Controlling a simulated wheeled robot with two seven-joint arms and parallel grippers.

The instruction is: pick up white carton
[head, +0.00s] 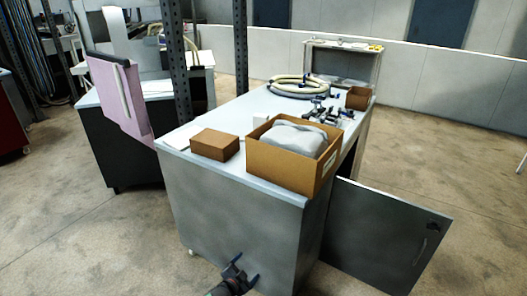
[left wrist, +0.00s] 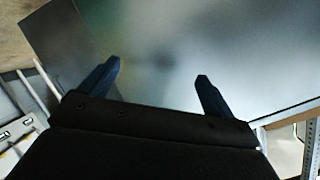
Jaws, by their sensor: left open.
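A small white block (head: 261,121), which may be the white carton, shows on the cabinet top just behind the open cardboard box (head: 263,161), partly hidden by it. A flat white piece (head: 177,141) lies near the left edge of the top; I cannot tell whether it is a carton or a sheet. My left gripper (head: 244,270) is low in front of the cabinet's grey side, well below the top. It is open and empty; in the left wrist view its two dark fingers (left wrist: 158,72) stand apart before the grey panel. My right gripper is not in view.
The grey cabinet (head: 240,225) has an open door (head: 388,235) at right. On its top are a brown box (head: 215,144), grey cloth-like contents in the cardboard box, a coiled hose (head: 298,86), metal fittings (head: 325,114) and a small brown box (head: 357,98). A post rises behind.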

